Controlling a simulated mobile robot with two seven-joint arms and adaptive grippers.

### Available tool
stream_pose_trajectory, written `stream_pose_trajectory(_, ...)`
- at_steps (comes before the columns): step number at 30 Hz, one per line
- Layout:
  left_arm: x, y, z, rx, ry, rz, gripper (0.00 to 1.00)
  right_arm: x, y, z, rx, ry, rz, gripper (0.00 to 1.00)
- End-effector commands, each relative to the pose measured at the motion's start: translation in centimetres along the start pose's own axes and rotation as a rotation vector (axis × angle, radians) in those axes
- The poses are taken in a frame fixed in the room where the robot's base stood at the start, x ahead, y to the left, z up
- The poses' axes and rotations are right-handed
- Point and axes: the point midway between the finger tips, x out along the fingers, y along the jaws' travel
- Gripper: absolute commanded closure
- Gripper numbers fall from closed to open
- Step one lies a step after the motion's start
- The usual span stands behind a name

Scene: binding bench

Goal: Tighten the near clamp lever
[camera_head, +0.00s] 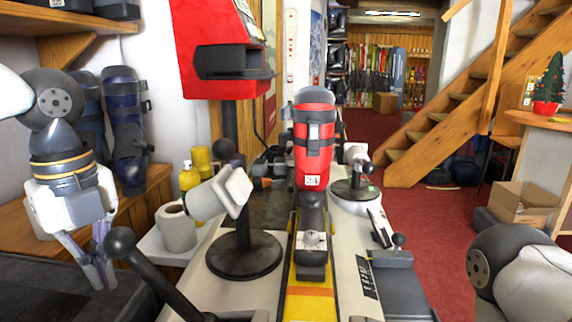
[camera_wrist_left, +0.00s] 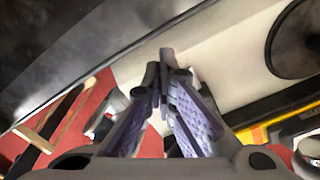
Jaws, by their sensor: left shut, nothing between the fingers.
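The near clamp lever (camera_head: 155,275) is a dark bar with a round black knob, at the lower left in the head view. It slants up to the left, and its lower end runs toward the bottom edge. My left gripper (camera_head: 103,283) points down just left of the knob in the head view. Its fingers are shut with nothing between them, and I cannot tell whether they touch the lever. In the left wrist view the fingertips (camera_wrist_left: 163,72) come together over a pale surface; I cannot make out the lever there. My right gripper is out of view.
A red ski boot (camera_head: 314,140) stands upright on the bench's middle line. A paper roll (camera_head: 176,229) and yellow bottles (camera_head: 190,176) stand at the left. A small knobbed lever (camera_head: 398,242) is at the right.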

Motion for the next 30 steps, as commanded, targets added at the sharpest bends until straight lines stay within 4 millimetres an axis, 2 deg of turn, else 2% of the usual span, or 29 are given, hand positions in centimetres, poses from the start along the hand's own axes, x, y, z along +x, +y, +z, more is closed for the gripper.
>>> stream_pose_trajectory(30, -2.0, -2.8, -4.8, 0.000, -0.001, -0.002, 1.00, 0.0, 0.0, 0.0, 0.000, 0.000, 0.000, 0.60)
